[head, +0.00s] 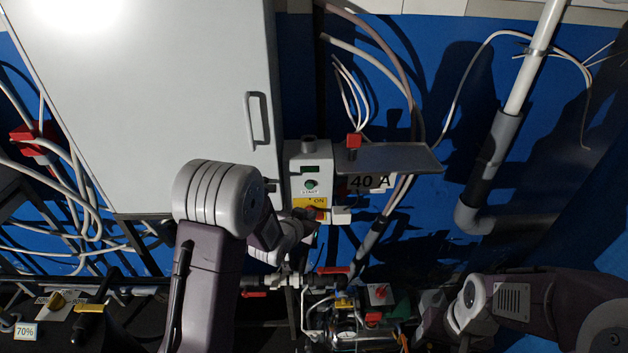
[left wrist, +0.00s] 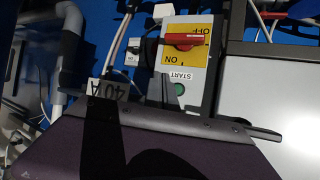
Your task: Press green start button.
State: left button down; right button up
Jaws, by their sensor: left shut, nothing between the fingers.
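The green start button (head: 311,184) sits on the front of a grey control box (head: 294,164), above a START label, in the head view. It also shows in the left wrist view (left wrist: 179,89), upside down, unobstructed. My left gripper (head: 305,214) is near the lower part of the box, below the button and close to the switch. It is small and dark there, partly hidden by my arm. It is shut and empty. I see no contact with the button. My right arm reaches in from the lower right; its gripper is too dark to make out.
A red switch on a yellow ON/OFF plate (left wrist: 183,64) is directly below the button. A grey shelf (head: 388,158) juts out to the right, above the 40 A label (head: 370,181). A large grey cabinet (head: 160,100) stands left. Pipes and glassware crowd the bottom.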

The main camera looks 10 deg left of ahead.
pick_arm(q)
jog(key=p, duration=0.2)
send_near(313, 189)
jog(key=w+d+f, duration=0.1)
jog(key=w+f, duration=0.3)
jog(key=shift+d+r, duration=0.1)
jog(key=shift+r, duration=0.1)
jog(key=shift+s, duration=0.15)
jog(key=shift+w, duration=0.2)
dwell(1.6)
jog(key=shift+w, duration=0.3)
jog(key=shift+w+a+r, duration=0.1)
jog(key=shift+w+a, duration=0.15)
jog(key=shift+w, duration=0.25)
dwell(0.6)
jog(key=shift+s, duration=0.1)
jog(key=shift+s+d+b, duration=0.3)
jog(key=shift+s+b, duration=0.05)
jog(key=shift+s, duration=0.45)
